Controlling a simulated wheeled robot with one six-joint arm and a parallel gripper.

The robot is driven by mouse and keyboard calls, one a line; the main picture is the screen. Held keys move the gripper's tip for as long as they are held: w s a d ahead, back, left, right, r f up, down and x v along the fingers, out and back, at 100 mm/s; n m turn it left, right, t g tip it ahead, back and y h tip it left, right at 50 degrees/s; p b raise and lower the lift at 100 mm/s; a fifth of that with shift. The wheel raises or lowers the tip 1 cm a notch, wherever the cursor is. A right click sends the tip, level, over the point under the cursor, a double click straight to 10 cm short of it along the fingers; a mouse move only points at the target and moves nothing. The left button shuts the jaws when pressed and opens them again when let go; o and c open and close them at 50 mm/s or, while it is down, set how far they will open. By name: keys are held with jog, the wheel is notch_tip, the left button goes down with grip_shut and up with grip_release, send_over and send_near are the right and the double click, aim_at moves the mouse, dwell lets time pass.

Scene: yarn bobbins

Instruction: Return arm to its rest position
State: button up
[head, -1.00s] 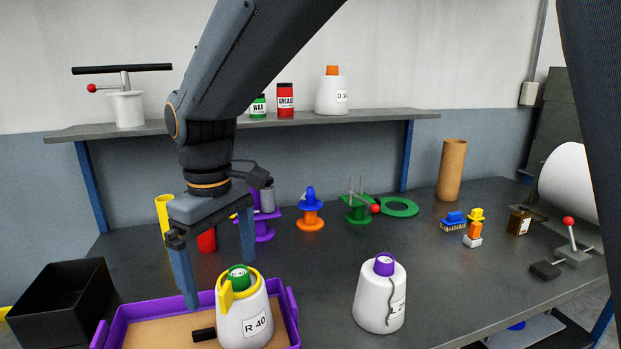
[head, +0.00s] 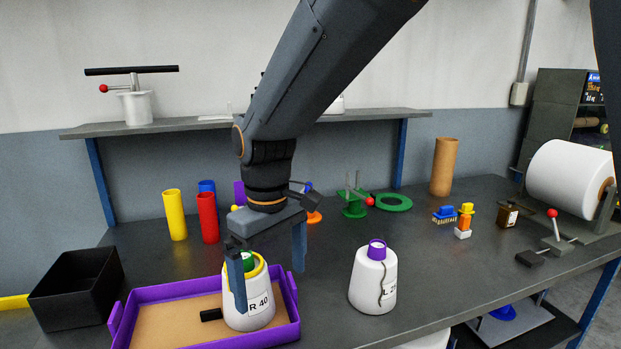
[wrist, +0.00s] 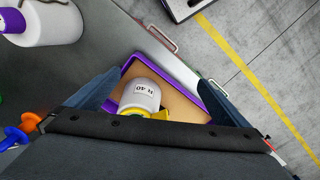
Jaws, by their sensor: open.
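My gripper (head: 270,290) is open at the purple-rimmed tray (head: 180,292). One finger shows in front of the white R 40 bobbin (head: 258,306), and the other is to its right. The bobbin stands upright in the tray, with a green top and a yellow ring. In the wrist view, the bobbin (wrist: 143,92) shows between the spread fingers. I cannot tell whether a finger touches it. The arm reaches down from the upper right and hides part of the shelf and table behind it.
A white bobbin with a purple top (head: 371,285) stands right of the tray. A black bin (head: 75,290) is at the left. Yellow (head: 175,215) and red (head: 208,218) tubes stand behind the tray. A large white roll (head: 567,175) is at the right. A shelf (head: 370,116) crosses the back.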

jog(key=s+d+f+m, duration=0.2)
jog(key=d+f+m, duration=0.1)
jog(key=d, duration=0.5)
jog(key=s+d+f+m, duration=0.2)
jog(key=d+f+m, duration=0.1)
jog(key=d, duration=0.6)
jog(key=s+d+f+m, duration=0.2)
jog(key=d+f+m, duration=0.1)
jog(key=d, duration=0.6)
jog(key=shift+s+d+f+m, duration=0.25)
jog(key=shift+s+f+m, duration=0.15)
jog(key=shift+f, duration=0.1)
